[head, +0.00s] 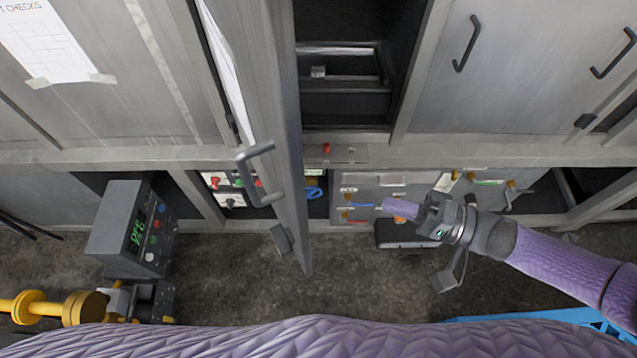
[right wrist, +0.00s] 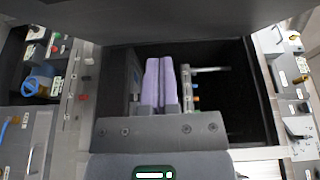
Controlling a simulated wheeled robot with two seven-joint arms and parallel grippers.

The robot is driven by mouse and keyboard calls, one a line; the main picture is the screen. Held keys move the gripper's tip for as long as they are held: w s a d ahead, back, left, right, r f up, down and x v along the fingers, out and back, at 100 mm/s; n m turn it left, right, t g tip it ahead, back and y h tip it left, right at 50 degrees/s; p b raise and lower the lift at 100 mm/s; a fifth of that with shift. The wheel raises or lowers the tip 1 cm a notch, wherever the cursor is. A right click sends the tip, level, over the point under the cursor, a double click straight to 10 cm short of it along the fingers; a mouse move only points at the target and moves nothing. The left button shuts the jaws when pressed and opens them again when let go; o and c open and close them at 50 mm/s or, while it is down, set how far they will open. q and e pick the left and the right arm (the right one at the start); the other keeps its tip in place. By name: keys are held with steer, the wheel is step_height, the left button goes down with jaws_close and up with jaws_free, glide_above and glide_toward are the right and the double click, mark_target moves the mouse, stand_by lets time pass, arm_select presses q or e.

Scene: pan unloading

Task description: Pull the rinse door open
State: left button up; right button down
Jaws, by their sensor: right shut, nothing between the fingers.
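A grey door (head: 265,110) with a dark bar handle (head: 254,172) stands swung outward at the centre of the head view, seen nearly edge-on. No readable label shows whether it is the rinse door. To its right is an open dark compartment (head: 345,105). My right gripper (head: 398,208) is to the right of the door, apart from its handle, with its purple fingers pointing left. In the right wrist view its fingers (right wrist: 160,85) are together and empty, in front of a dark opening (right wrist: 228,95). My left gripper is not in view.
Other grey doors with dark handles (head: 467,43) are at the upper right. Below runs a panel with coloured controls (head: 385,190). Bare floor (head: 350,285) lies in front.

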steer(key=w+a+p, duration=0.1)
steer(key=a+p, duration=0.1)
steer(key=a, duration=1.1)
steer(key=shift+r, duration=0.15)
